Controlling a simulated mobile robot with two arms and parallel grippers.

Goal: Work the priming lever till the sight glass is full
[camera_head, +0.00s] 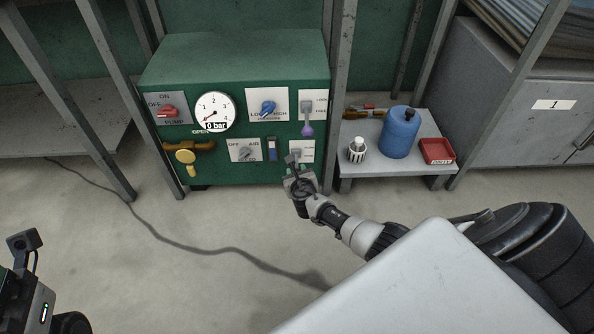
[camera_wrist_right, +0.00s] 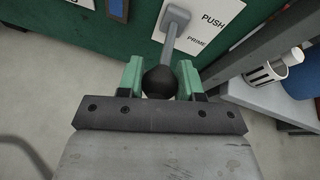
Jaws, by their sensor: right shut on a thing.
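The priming lever (camera_wrist_right: 172,38) is a grey arm with a black ball knob, on a white plate marked PUSH and PRIME. My right gripper (camera_wrist_right: 160,80) has its green fingers shut around the black knob. In the head view my right gripper (camera_head: 297,178) is at the lower right of the green panel and hides most of the lever. A narrow upright blue and dark window (camera_head: 272,148), which looks like the sight glass, sits just left of the lever; its level is too small to tell. Part of my left arm's end (camera_head: 30,270) shows at the lower left, its fingers unclear.
The green unit (camera_head: 235,55) carries a gauge (camera_head: 215,111) reading 0 bar, a red pump switch (camera_head: 168,111), a blue knob (camera_head: 268,107) and a purple-ended lever (camera_head: 307,128). A low shelf (camera_head: 395,170) holds a blue jug (camera_head: 400,132) and red tray (camera_head: 437,151). A rack post stands between.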

